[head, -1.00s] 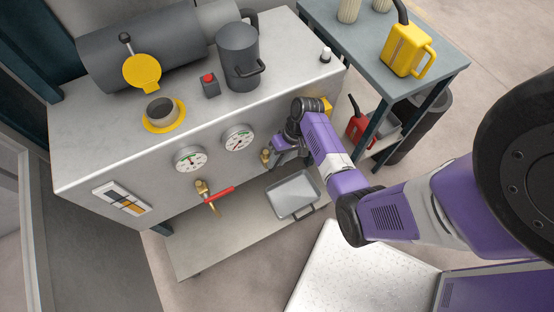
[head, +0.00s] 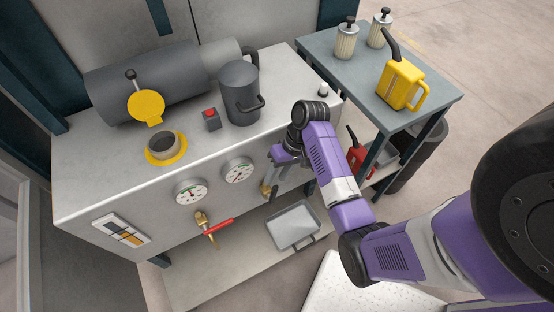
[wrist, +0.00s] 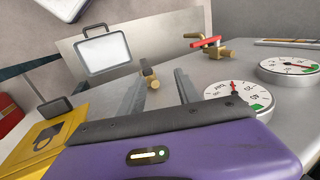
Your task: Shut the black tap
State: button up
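The black tap (head: 265,189), a brass valve with a dark handle, sits on the front face of the grey cabinet, right of the gauges. In the wrist view the black tap (wrist: 153,83) shows beyond and between my fingers, its dark handle toward the camera. My gripper (head: 276,170) is close to it in the head view and partly covers it. In the wrist view my gripper (wrist: 160,77) has its two grey fingers apart, with nothing seen held between them. Whether a finger touches the handle I cannot tell.
A red-handled tap (head: 207,229) is to the left, below two gauges (head: 238,170). A grey tray (head: 293,227) lies on the lower shelf. A side table (head: 345,75) with a yellow can (head: 400,84) stands at right, a red can (head: 357,155) below it.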

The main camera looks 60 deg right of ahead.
notch_tip(320, 180, up, 8)
jog(key=p, duration=0.1)
jog(key=shift+r, duration=0.25)
